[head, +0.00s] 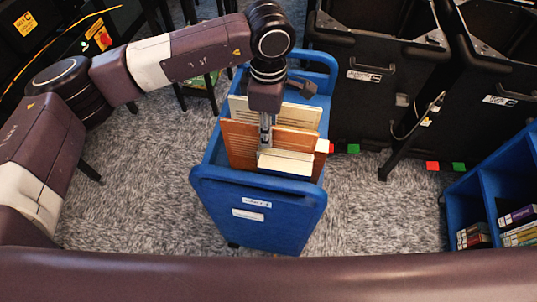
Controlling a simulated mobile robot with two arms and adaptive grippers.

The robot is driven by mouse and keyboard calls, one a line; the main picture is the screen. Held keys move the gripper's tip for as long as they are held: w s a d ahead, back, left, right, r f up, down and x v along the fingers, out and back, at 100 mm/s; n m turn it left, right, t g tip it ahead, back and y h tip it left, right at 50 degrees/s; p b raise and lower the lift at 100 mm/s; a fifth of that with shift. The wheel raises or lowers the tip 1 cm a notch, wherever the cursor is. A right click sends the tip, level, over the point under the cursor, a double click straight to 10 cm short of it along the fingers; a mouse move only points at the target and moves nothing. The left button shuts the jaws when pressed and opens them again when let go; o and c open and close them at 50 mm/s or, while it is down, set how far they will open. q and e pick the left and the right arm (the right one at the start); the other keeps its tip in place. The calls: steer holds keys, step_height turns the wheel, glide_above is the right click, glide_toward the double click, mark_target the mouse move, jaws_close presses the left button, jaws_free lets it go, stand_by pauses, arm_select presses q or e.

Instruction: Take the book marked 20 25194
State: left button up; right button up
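A blue cart (258,218) stands in the middle of the head view and holds several upright books. Among them are an orange-brown book (240,146), a pale book (284,113) behind it and a cream block of pages (285,163) near the front. My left gripper (265,146) points down into the cart among these books. Its fingertips are partly hidden by the books, so I cannot tell whether it is open or shut. I cannot read the number 20 25194 on any book. My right gripper is not in view.
Black bins (385,75) stand behind the cart to the right, with red and green markers on the floor. A blue shelf (490,190) with books stands at the right edge. Grey carpet (375,210) is clear between cart and shelf.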

arm_select(q)
jaws_close()
steer(key=shift+r, duration=0.15)
